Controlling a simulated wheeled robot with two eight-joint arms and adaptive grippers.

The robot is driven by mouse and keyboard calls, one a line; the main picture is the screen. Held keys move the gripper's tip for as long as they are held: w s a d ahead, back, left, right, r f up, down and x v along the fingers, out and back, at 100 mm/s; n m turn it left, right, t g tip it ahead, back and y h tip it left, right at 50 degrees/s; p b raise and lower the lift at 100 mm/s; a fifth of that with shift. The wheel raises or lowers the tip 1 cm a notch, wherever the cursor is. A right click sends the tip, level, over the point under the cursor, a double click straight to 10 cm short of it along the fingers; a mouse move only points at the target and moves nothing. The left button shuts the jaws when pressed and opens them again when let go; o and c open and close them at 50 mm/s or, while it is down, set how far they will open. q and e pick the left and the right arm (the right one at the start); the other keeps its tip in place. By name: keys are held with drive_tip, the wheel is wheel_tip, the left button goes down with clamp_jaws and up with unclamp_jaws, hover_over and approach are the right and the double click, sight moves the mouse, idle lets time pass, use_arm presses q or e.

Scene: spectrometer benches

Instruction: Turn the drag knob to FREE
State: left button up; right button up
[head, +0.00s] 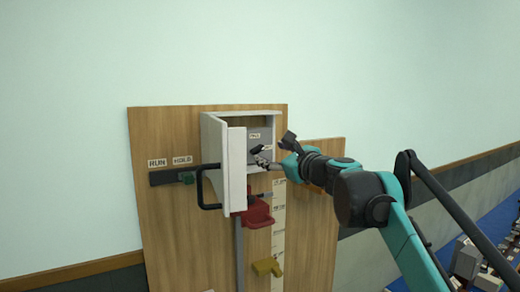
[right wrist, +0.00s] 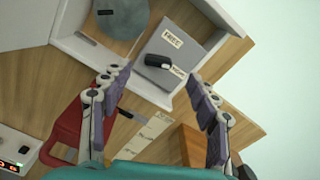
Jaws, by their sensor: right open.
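The drag knob (right wrist: 158,61) is a small black knob on a grey panel (right wrist: 168,88) inside a white box. In the right wrist view, a FREE label (right wrist: 172,38) sits above it and a second, hard-to-read label (right wrist: 178,71) lies at its right end. The knob's long side appears to point toward that second label. My right gripper (right wrist: 157,80) is open, its fingers on either side of the knob in that view, apart from it and empty. My left gripper is not in view.
The white box (head: 258,113) has its door (head: 236,170) swung open, with a black handle (head: 201,190). A green slider (head: 187,178) sits by RUN and HOLD labels. Below are a red part (head: 257,215) and a yellow block (head: 266,267) on the wooden board (head: 165,230).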

sight(259, 149)
drive_tip(key=p+x, duration=0.2)
drive_tip(key=x, duration=0.5)
drive_tip(key=shift+a, duration=0.1)
drive_tip(key=shift+s, duration=0.1)
drive_tip(key=c, duration=1.2)
